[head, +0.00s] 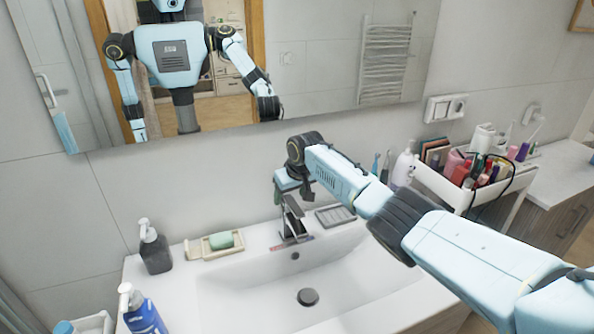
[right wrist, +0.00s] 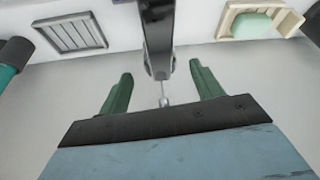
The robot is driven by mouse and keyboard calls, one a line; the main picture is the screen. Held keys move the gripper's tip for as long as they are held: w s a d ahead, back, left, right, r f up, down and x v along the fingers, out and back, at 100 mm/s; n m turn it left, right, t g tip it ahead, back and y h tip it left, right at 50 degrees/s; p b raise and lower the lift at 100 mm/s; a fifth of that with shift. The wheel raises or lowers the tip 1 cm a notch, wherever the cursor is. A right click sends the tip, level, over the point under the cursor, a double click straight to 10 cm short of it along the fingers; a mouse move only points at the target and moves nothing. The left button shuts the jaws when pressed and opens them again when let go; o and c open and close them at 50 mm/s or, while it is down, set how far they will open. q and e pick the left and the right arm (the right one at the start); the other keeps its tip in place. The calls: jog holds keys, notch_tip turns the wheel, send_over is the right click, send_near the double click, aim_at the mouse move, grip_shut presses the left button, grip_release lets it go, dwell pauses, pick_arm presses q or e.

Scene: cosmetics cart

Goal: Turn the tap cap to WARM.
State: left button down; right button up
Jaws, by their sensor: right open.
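The dark metal tap (head: 293,219) stands at the back edge of the white sink. My right gripper (head: 293,192) is at the top of the tap and partly hides it in the head view. In the right wrist view my right gripper (right wrist: 160,75) is open, with one green finger on each side of the tap (right wrist: 157,40). Gaps show between the fingers and the tap. A thin stem with a small round tip shows between the fingers. No WARM mark is readable. My left gripper is not directly in view.
A grey soap dish (head: 335,215) sits right of the tap, and a green soap (head: 221,240) in a tray sits left. A dark pump bottle (head: 154,248) and blue bottle (head: 144,316) stand farther left. A filled cart (head: 448,188) stands right. The basin (head: 250,296) is empty.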

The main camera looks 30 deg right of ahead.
jog(key=v, duration=1)
jog(key=shift+r, duration=0.15)
jog(key=shift+s, duration=0.15)
